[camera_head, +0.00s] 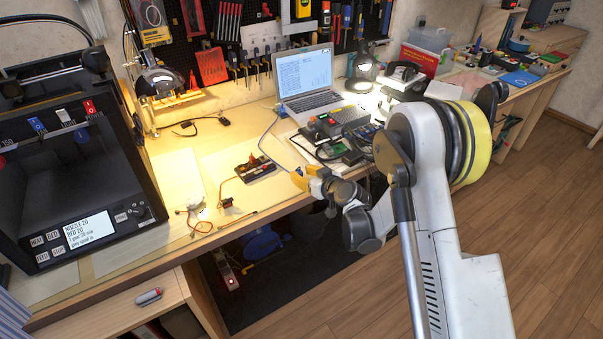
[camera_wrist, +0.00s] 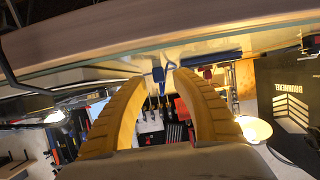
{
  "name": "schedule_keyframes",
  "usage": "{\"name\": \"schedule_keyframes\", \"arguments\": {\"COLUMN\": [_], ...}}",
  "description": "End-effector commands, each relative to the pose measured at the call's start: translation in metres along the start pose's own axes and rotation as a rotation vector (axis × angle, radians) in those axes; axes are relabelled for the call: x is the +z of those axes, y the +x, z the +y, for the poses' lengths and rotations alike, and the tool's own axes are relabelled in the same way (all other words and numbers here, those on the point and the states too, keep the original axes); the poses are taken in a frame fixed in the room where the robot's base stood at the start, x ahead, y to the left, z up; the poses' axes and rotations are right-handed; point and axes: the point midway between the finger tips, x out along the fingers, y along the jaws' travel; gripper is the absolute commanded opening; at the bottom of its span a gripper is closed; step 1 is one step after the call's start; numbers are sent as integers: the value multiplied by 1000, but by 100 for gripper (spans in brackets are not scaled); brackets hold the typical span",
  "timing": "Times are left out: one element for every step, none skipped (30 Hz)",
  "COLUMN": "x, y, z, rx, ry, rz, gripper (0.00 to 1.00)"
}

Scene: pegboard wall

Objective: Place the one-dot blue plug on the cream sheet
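A small blue piece (camera_head: 37,124) with a light mark shows on the dark machine at the left in the head view; I cannot tell whether it is the one-dot blue plug. A pale cream, flat sheet-like area (camera_head: 225,160) lies on the lit bench, though its edges are faint. My gripper (camera_head: 300,178), with yellow fingers, is near the bench's front edge, right of that area. In the wrist view its fingers (camera_wrist: 162,78) stand apart, open. A small blue thing (camera_wrist: 158,74) shows in line with the gap; I cannot tell how far away it is.
A small black-and-red device (camera_head: 256,168) with wires lies left of my gripper. A laptop (camera_head: 307,80) stands behind, and boxes and a lamp (camera_head: 362,75) stand to the right. The dark machine (camera_head: 75,165) fills the bench's left end. A tool-hung pegboard (camera_head: 265,35) backs the bench.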

Motion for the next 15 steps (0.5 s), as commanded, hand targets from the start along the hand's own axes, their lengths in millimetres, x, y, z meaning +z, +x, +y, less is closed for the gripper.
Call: {"name": "schedule_keyframes", "arguments": {"x": [-3,-4,-4,-5,-5,-4,-4,-3,-1,1,2,3,3,2,1], "y": [-10,-16,-25,-32,-40,-50,-57,-64,-71,-75,-80,-85,-90,-94,-99], "z": [1,1,1,1,1,1,1,1,1,1,1,0,0,0,1], "rx": [2,2,2,2,2,2,2,2,3,2,2,1,1,1,1], "ry": [1,1,1,1,2,2,1,1,2,2,2,1,0,0,1], "rz": [0,0,0,0,0,0,0,0,1,1,0,0,0,-1,-1], "gripper": [33,33,33,33,33,33,33,33,33,33,33,33,33,33,33]}}
